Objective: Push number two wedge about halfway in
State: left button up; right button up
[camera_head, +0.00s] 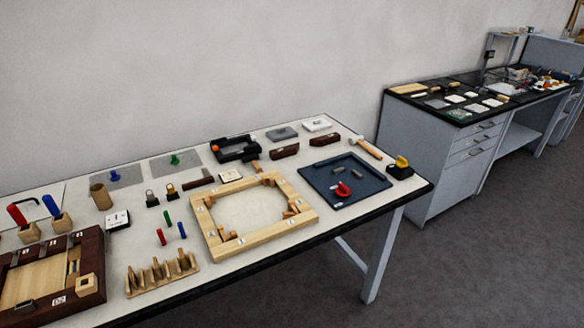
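A pale wooden frame (265,236) lies flat in the middle of the near table. It has small white labels on its rails, too small to read. Small brown wedge-like blocks sit at its inner corners, such as one at the right (294,206) and one at the lower left (217,238). I cannot tell which is number two or how deep each sits. A wooden rack (140,289) with several upright pieces stands left of the frame. Neither of my grippers is in view.
A dark wooden box (94,298) is at the left front. A blue tray (325,167) with a red piece lies right of the frame. A mallet (367,147) lies behind the tray. A second bench (453,143) is farther right.

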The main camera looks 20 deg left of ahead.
aim_at(220, 229)
jog(key=i+u, duration=0.1)
jog(key=u, duration=0.3)
jog(key=i+u, duration=0.15)
jog(key=u, duration=0.2)
jog(key=i+u, duration=0.1)
jog(key=u, duration=0.3)
